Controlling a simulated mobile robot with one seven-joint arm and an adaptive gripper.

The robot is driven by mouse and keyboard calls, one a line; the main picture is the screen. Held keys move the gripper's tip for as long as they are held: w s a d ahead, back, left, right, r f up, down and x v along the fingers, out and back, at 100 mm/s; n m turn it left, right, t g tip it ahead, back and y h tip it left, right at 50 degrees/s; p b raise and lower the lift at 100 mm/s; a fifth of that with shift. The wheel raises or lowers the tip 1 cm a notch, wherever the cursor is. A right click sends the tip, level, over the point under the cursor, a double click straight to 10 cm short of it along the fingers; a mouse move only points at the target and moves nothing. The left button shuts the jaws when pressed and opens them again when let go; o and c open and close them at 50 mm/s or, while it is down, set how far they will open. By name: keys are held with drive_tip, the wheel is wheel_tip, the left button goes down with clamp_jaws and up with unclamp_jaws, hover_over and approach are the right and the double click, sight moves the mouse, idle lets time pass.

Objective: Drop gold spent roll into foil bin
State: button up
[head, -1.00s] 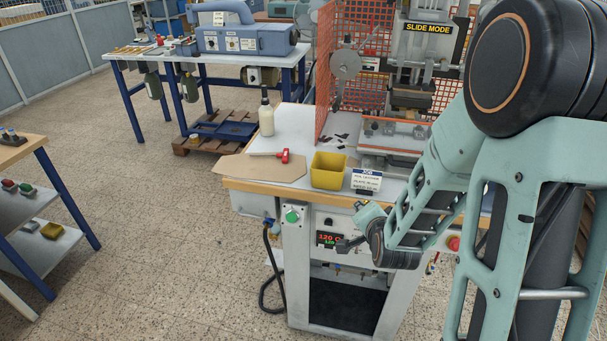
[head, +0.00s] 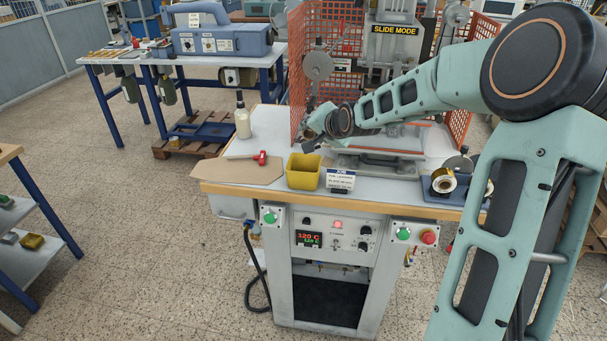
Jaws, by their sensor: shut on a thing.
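My gripper (head: 312,139) is over the left part of the press bench, in front of the orange mesh guard and just above and behind the yellow bin. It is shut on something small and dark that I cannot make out. The yellow bin (head: 303,172) stands open on the bench's front edge; its inside is mostly hidden, and I cannot tell whether it is the foil bin. A gold roll (head: 443,181) sits in a blue holder (head: 431,194) at the bench's right end. I cannot tell whether it is the spent one.
The stamping press (head: 392,60) rises behind my arm. A red-handled tool (head: 261,157) lies on brown board (head: 238,171); a white bottle (head: 243,122) stands behind. Orange mesh guards (head: 298,60) flank the press.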

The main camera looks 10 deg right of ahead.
wheel_tip(320, 180, down, 6)
drive_tip(key=b, duration=0.4)
drive_tip(key=shift+r, duration=0.2)
drive_tip(key=o, duration=1.2)
drive_tip(key=shift+s+r, duration=0.1)
drive_tip(key=shift+s, duration=0.05)
drive_tip(key=shift+v, duration=5.9)
